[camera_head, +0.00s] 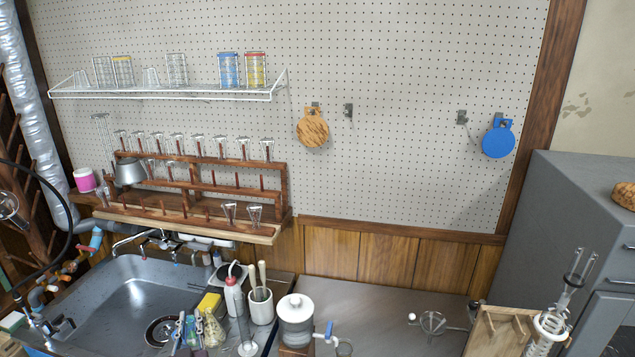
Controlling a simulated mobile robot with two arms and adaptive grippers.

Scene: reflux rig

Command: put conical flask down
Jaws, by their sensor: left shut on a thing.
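A small, clear conical flask (213,328) shows at the bottom left of the head view, in front of the yellow sponge (209,304) by the right edge of the sink. Its base is near the bottom of the picture, and I cannot tell whether it touches the counter. My left gripper is shut on the conical flask; its fingers are small and hard to tell from the slim grey, blue and purple items (188,330) beside the flask. My right gripper is not in view.
The metal sink (112,298) lies left of the flask. A white wash bottle (234,296), a white cup with two handles (260,306) and a white-lidded jar (296,318) crowd its right. The grey counter (385,303) has free room farther right. A wooden glassware rack (190,227) stands behind.

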